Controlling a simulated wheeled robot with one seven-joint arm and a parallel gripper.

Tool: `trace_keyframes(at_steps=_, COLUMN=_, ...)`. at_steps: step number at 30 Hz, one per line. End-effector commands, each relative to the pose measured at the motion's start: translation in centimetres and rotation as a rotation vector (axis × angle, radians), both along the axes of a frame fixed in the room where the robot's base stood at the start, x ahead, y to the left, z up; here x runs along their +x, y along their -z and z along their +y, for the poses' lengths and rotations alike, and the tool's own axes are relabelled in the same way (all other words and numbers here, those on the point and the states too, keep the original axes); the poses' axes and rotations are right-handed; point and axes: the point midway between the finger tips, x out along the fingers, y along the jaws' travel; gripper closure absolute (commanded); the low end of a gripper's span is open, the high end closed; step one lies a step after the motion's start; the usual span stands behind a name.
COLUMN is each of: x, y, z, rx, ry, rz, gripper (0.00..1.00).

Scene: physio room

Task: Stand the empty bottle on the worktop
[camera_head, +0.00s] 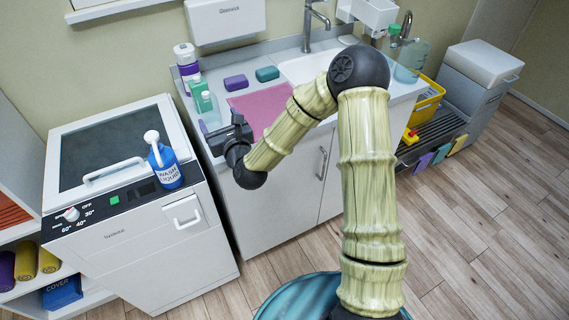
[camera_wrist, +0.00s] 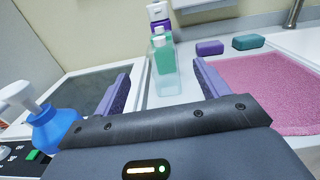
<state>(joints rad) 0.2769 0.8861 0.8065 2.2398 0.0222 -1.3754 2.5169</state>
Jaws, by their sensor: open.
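A clear, see-through bottle (camera_wrist: 165,82) stands upright on the worktop (camera_wrist: 188,98), in front of a green bottle (camera_wrist: 161,58). It looks empty. In the head view the clear bottle (camera_head: 207,104) is near the left end of the worktop (camera_head: 222,88), partly hidden behind my gripper. My gripper (camera_head: 222,124) is open and empty at the worktop's front left. In the wrist view its two lilac fingers (camera_wrist: 160,76) point toward the clear bottle, which appears between them. I cannot tell whether the fingertips reach around it.
A white-and-purple bottle (camera_head: 187,65) stands behind. A pink mat (camera_head: 264,104), purple block (camera_head: 236,82) and teal block (camera_head: 267,74) lie to the right, before the sink (camera_head: 300,68). A blue wash-liquid pump bottle (camera_head: 166,174) stands on the white machine (camera_head: 110,240) at left.

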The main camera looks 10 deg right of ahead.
Motion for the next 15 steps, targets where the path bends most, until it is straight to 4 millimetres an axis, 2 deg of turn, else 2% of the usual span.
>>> trace_keyframes(at_steps=4, x=-0.7, y=0.6, z=0.2, rx=-0.201, ry=-0.054, rz=0.007, gripper=0.26)
trace_keyframes(at_steps=8, x=-2.0, y=1.9, z=0.0, rx=-0.54, ry=-0.152, rz=0.015, gripper=0.26)
trace_keyframes(at_steps=15, x=-5.3, y=4.2, z=-2.8, rx=-1.192, ry=-0.394, rz=0.021, gripper=0.26)
